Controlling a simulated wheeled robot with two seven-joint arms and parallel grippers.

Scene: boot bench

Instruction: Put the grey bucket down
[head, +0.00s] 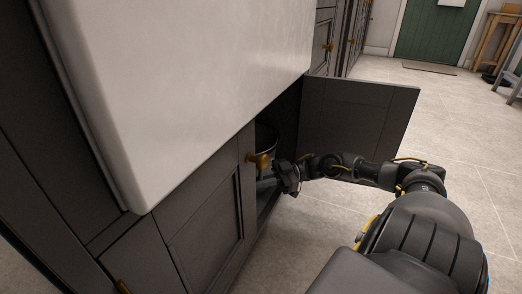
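The grey bucket (266,138) shows only in part, inside the open dark cabinet under the white sink. Its rim and upper side are visible; the rest is hidden by the cabinet front and my arm. My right gripper (267,184) reaches into the cabinet opening from the right, low and close to the bucket. Its fingertips are hidden behind the closed door's edge, so I cannot tell whether they are open, shut or on the bucket. I cannot see whether the bucket rests on the cabinet floor. My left gripper is not in view.
The open cabinet door (352,112) stands out behind my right arm. A closed door (205,232) with a brass knob (259,160) borders the opening. The white sink (190,80) overhangs it. Pale tiled floor (460,130) is clear to the right; a wooden stool (492,45) stands far back.

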